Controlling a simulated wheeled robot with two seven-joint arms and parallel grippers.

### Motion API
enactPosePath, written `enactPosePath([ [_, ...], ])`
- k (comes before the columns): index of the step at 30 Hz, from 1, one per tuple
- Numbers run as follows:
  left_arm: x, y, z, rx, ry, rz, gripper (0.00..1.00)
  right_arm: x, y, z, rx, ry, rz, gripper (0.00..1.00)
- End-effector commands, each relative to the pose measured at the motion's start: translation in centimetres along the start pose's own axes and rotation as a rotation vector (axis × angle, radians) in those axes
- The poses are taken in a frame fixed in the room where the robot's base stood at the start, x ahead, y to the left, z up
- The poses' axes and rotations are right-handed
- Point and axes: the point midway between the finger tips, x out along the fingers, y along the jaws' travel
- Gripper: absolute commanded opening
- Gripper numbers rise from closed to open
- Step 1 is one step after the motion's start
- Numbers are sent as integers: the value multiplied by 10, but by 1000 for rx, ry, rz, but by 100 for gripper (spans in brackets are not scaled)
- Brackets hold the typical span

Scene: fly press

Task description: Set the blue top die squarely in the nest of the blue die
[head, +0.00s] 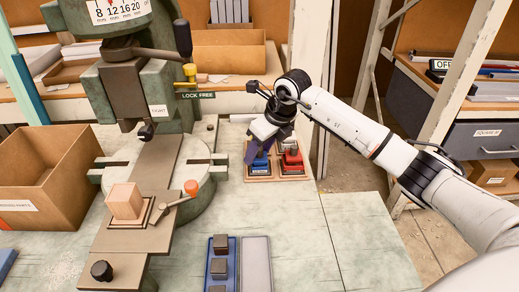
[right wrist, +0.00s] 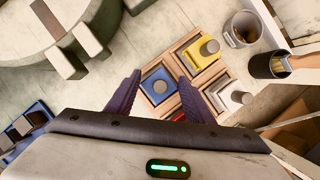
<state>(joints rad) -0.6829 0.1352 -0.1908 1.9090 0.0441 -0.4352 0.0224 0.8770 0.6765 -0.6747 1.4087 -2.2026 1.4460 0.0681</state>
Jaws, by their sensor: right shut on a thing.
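My right gripper (head: 268,145) reaches down over the wooden die tray at the back right of the bench. In the head view blue (head: 260,162) shows just below the fingertips. The blue die's nest is beneath and mostly hidden, so I cannot tell whether the top die is seated or square. My left gripper is out of view.
Beside the blue die are a red die (head: 292,160) and a yellow one (right wrist: 197,52). A cup (right wrist: 243,28) and a brush holder (right wrist: 270,65) stand nearby. The green press (head: 150,95) and an open carton (head: 45,175) are to the left.

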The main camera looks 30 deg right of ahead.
Motion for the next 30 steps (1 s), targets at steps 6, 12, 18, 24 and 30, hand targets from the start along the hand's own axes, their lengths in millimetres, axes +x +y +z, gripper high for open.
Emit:
enactPosePath([
  [6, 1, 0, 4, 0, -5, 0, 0, 2, 0, -1, 0, 0, 0, 53],
  [12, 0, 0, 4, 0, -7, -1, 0, 2, 0, -1, 0, 1, 0, 67],
  [18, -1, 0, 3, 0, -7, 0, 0, 0, 0, 0, 0, 1, 0, 67],
  [24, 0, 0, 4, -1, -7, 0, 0, -24, -1, 1, -2, -2, -2, 67],
  [30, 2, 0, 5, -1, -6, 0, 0, -68, -1, 1, -1, -4, -3, 67],
])
